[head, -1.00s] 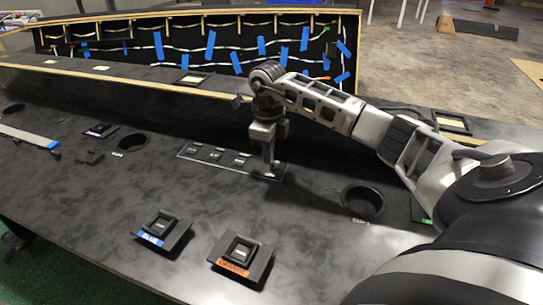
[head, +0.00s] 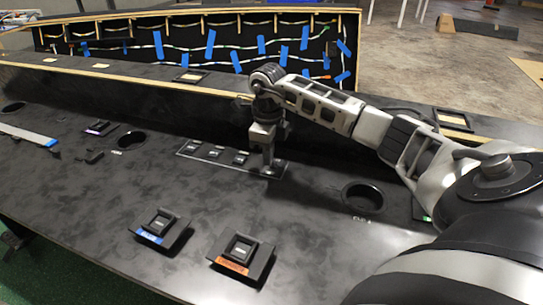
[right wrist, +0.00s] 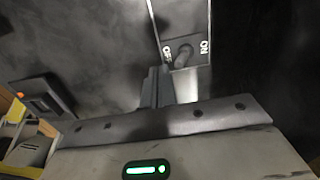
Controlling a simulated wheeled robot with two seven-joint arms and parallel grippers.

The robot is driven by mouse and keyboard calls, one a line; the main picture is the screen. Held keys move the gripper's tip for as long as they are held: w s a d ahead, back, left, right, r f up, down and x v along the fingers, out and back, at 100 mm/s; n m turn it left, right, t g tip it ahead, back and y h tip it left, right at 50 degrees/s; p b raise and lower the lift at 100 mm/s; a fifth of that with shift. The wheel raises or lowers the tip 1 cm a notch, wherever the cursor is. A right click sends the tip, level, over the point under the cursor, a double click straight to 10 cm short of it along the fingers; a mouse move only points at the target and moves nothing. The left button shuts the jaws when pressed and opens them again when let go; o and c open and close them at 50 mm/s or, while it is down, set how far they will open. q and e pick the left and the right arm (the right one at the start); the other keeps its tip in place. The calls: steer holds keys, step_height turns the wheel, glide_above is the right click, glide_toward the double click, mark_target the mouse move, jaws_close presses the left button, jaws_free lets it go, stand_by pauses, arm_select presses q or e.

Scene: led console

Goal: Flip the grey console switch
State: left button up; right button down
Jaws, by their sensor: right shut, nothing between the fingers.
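My right gripper (head: 270,168) is shut and empty. It points down at the right end of a white-outlined switch strip (head: 186,153) on the black console. In the right wrist view a small grey toggle switch (right wrist: 184,54) stands between the labels OFF on the left and ON on the right. My right fingertips (right wrist: 160,84) are just below it in that picture. I cannot tell whether they touch the lever, or which way it leans. In the head view the fingers hide this switch. My left gripper is not in view.
Two raised button boxes, one labelled blue (head: 163,230) and one orange (head: 242,254), stand on the console's front part. A round hole (head: 363,198) lies right of the gripper. A raised ledge (head: 160,84) runs behind the strip. The console between strip and boxes is clear.

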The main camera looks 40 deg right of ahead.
steer(key=shift+f+b, duration=0.35)
steer(key=shift+f, duration=0.35)
steer(key=shift+f, duration=0.2)
steer(key=shift+w+d, duration=0.1)
steer(key=shift+d, duration=0.1)
steer(key=shift+w+d+b, duration=0.5)
steer(key=shift+d+b, duration=0.1)
steer(key=shift+d, duration=0.3)
